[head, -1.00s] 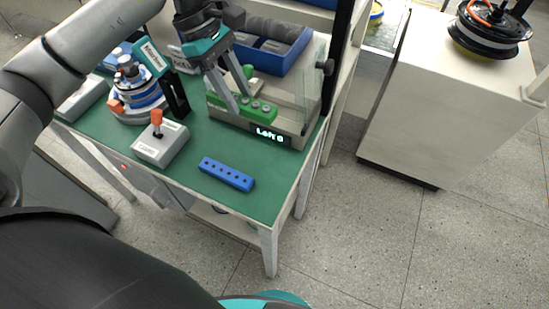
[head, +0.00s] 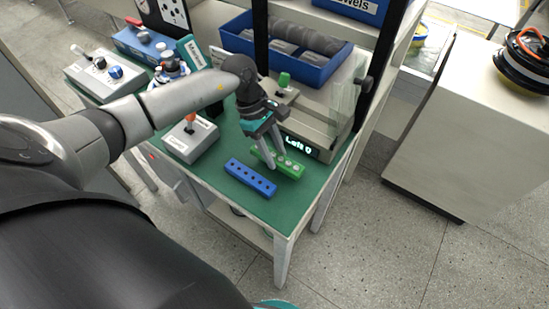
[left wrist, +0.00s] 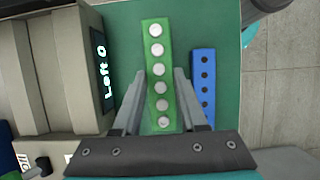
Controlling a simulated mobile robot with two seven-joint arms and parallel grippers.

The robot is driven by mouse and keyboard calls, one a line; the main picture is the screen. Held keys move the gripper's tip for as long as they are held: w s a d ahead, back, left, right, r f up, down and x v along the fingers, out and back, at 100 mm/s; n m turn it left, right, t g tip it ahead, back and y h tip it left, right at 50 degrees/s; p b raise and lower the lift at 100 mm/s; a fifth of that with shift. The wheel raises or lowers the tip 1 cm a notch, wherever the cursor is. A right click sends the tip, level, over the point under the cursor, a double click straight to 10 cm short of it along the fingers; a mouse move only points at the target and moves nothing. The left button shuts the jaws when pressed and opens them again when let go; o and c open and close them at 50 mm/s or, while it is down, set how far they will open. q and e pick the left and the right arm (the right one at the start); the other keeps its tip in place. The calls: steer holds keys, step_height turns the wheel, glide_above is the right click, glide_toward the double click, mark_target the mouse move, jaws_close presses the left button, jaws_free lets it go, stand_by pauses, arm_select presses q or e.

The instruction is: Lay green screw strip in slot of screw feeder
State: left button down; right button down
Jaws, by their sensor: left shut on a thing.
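The green screw strip (head: 291,167) carries a row of several silver screws. My left gripper (head: 277,161) is shut on it, with a finger along each long side in the left wrist view (left wrist: 157,50). The strip is in front of the beige screw feeder (head: 312,124), between it and the blue strip, and apart from the feeder body (left wrist: 50,70) in the left wrist view. I cannot tell whether it touches the table. The feeder's display reads "Left 0".
A blue strip with empty holes (head: 250,177) lies close beside the green one. A grey box with an orange-topped lever (head: 190,140) stands left. A blue bin (head: 317,71) is behind the feeder. The green tabletop's front corner (head: 283,207) is clear.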

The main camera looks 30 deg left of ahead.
arm_select(q)
steer(key=shift+f, duration=1.4)
steer(key=shift+f+b, duration=0.2)
steer(key=shift+b, duration=0.15)
steer(key=shift+c, duration=2.2)
jaws_free()
